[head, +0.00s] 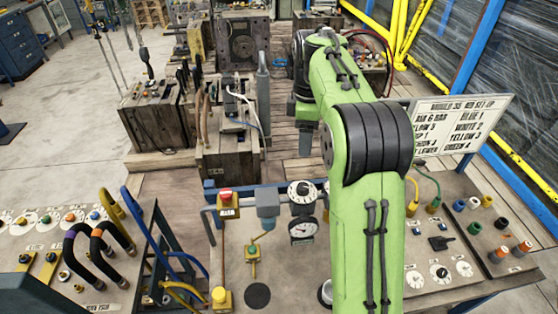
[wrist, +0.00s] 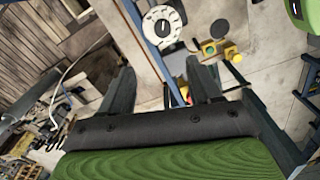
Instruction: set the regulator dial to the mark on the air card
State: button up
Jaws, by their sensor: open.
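The regulator dial (head: 302,191), a white disc with a black knob, stands on the bench panel left of my arm. It also shows in the wrist view (wrist: 162,25), beyond the fingertips and near the top edge. The air card (head: 455,122) is a white board at the right; its left part is hidden by my arm, and a line reading "6 BAR" shows. A round gauge (head: 302,230) sits below the dial; its reading is too small to tell. My gripper (head: 305,142) hangs above and behind the dial. In the wrist view its fingers (wrist: 163,82) are apart and empty.
A yellow box with a red button (head: 226,203) and a grey block (head: 267,204) stand left of the dial. Coloured hoses (head: 95,245) rise at the left. Wooden-cased moulds (head: 228,150) stand behind. Small dials (head: 440,271) and coloured connectors (head: 475,228) lie at the right.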

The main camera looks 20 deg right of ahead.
jog(key=b, duration=0.2)
send_near(303, 186)
notch_tip(303, 186, down, 9)
jog(key=shift+r, duration=0.15)
jog(key=c, duration=1)
jog(key=shift+c, duration=0.2)
